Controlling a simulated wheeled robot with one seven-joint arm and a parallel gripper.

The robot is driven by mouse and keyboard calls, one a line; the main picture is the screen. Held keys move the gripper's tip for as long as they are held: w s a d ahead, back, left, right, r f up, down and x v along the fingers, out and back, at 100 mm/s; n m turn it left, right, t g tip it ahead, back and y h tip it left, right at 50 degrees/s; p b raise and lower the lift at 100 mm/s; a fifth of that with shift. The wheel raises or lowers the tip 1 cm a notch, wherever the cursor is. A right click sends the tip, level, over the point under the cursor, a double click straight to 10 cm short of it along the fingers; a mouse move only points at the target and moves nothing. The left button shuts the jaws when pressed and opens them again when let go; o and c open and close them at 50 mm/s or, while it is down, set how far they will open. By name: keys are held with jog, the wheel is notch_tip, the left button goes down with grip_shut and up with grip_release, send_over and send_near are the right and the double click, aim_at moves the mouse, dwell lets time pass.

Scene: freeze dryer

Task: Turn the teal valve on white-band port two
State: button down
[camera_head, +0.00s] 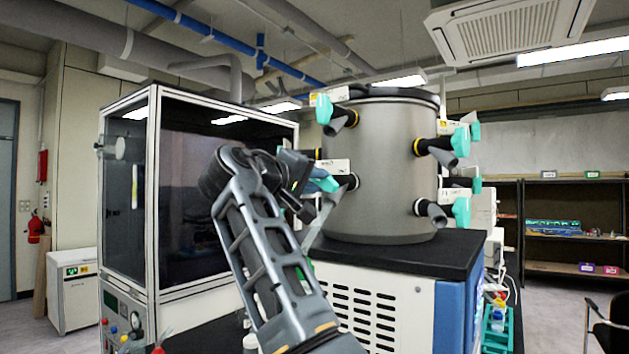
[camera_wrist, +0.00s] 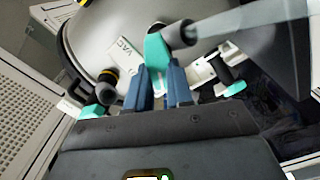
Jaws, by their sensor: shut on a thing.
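The grey drum (camera_head: 380,165) of the freeze dryer carries several ports with black stems and teal valves. My gripper (camera_head: 309,183) is at the lower-left port of the drum, at its teal valve (camera_head: 326,184). In the wrist view, my gripper (camera_wrist: 159,84) has its two blue fingers on either side of that teal valve (camera_wrist: 156,50), shut on it. A grey nozzle (camera_wrist: 179,34) sticks out beside the valve, and a white label plate (camera_wrist: 124,48) stands behind it. My arm partly hides this port in the head view, and I cannot make out its band colour.
Another teal valve (camera_head: 323,109) sits above on the drum's left side. More teal valves, such as one (camera_head: 461,211), are on the right. A glass-fronted cabinet (camera_head: 205,190) stands close on the left. The black base top (camera_head: 400,260) lies below the drum.

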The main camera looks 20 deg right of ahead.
jog(key=c, duration=1)
grip_release()
jog(key=b+v, duration=0.2)
jog(key=v, duration=0.6)
jog(key=shift+f, duration=0.1)
